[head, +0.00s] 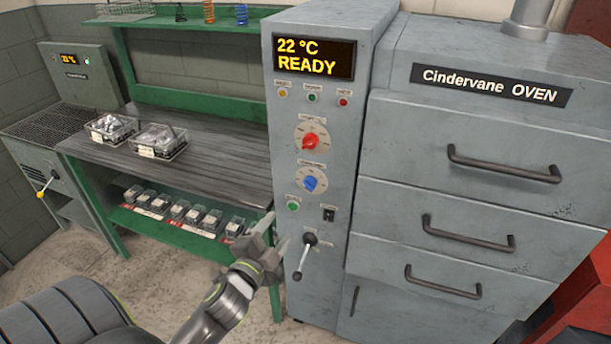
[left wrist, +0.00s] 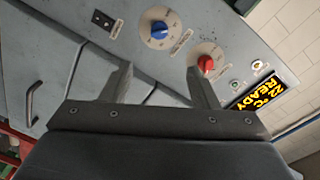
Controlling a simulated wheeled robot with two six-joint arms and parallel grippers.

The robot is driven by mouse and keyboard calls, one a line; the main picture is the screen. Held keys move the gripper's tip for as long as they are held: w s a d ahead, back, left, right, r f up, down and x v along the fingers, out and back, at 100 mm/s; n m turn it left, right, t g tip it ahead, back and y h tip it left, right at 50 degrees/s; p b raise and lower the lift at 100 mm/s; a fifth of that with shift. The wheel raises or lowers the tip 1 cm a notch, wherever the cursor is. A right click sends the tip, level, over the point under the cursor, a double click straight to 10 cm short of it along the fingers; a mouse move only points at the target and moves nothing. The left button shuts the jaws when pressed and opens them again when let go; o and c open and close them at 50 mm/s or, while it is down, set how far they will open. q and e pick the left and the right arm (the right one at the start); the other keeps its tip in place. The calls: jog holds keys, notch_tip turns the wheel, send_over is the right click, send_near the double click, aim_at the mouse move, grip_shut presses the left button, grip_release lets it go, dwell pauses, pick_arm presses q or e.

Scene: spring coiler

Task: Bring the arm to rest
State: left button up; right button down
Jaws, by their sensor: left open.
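My left arm reaches in from the lower left in the head view. Its gripper (head: 277,232) is open and empty, in front of the lower left part of the oven's control panel (head: 333,130). A black lever (head: 305,256) on the panel is just right of the gripper; I cannot tell whether they touch. In the left wrist view the two fingers of the left gripper (left wrist: 160,85) stand apart with nothing between them. Beyond them are a blue knob (left wrist: 158,29) and a red knob (left wrist: 205,63). My right gripper is not in view.
The display (head: 314,56) reads 22 °C READY. The Cindervane oven (head: 480,150) has closed drawers with dark handles. A green-framed bench (head: 225,165) with two wire baskets (head: 158,140) stands left, small bins (head: 185,212) on its lower shelf. Floor (head: 150,265) shows below the bench.

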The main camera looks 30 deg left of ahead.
pick_arm(q)
jog(key=s+a+f+n+g, duration=0.1)
jog(key=s+f+n+g, duration=0.25)
jog(key=f, duration=1.25)
jog(key=s+a+f+n+g, duration=0.15)
jog(key=s+f+g, duration=0.3)
jog(key=f, duration=1.15)
jog(key=s+d+f+n+g+h, duration=0.1)
jog(key=s+d+f+n+g, duration=0.1)
jog(key=s+f, duration=0.8)
jog(key=s+d+f+n+g+h, duration=0.1)
jog(key=s+d+f+n+g, duration=0.2)
jog(key=s+f, duration=0.7)
jog(key=s+d+g, duration=0.1)
jog(key=s+g, duration=0.1)
jog(key=s, duration=0.6)
jog(key=shift+d+n+g, duration=0.3)
jog(key=shift+d+g, duration=0.1)
jog(key=shift+s, duration=0.1)
jog(key=shift+c, duration=0.2)
